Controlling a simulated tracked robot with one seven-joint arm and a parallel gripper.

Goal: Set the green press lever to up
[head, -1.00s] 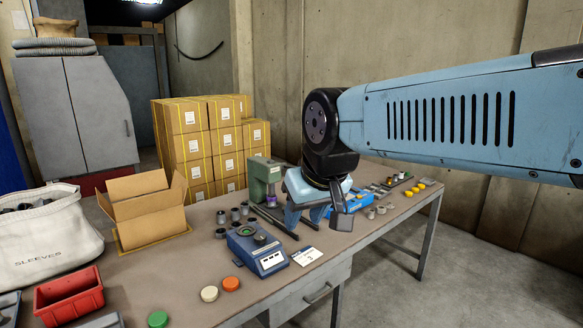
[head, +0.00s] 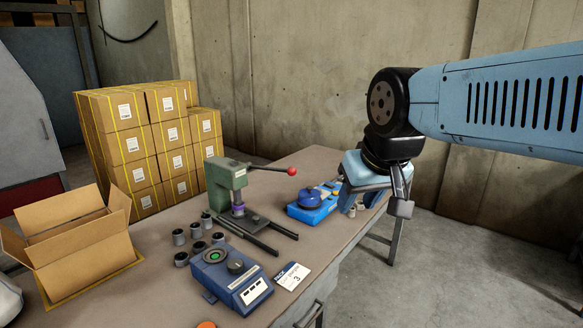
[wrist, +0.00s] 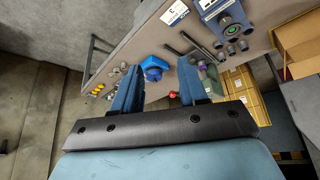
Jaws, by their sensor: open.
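The green press (head: 228,190) stands upright on the bench, left of my gripper in the head view. Its lever (head: 268,169) sticks out to the right, about level, and ends in a red knob (head: 292,171). A purple part sits under the press ram. My gripper (head: 373,200) is open and empty, to the right of the knob and apart from it. In the wrist view the press (wrist: 212,82) is partly hidden behind the right finger, and the gap between my fingertips (wrist: 160,75) holds nothing.
A blue device with a round top (head: 312,203) stands between the press and my gripper. A dark blue tester (head: 232,276), several grey sleeves (head: 196,231) and a card (head: 292,275) lie in front. An open carton (head: 75,245) and stacked boxes (head: 150,140) are at left.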

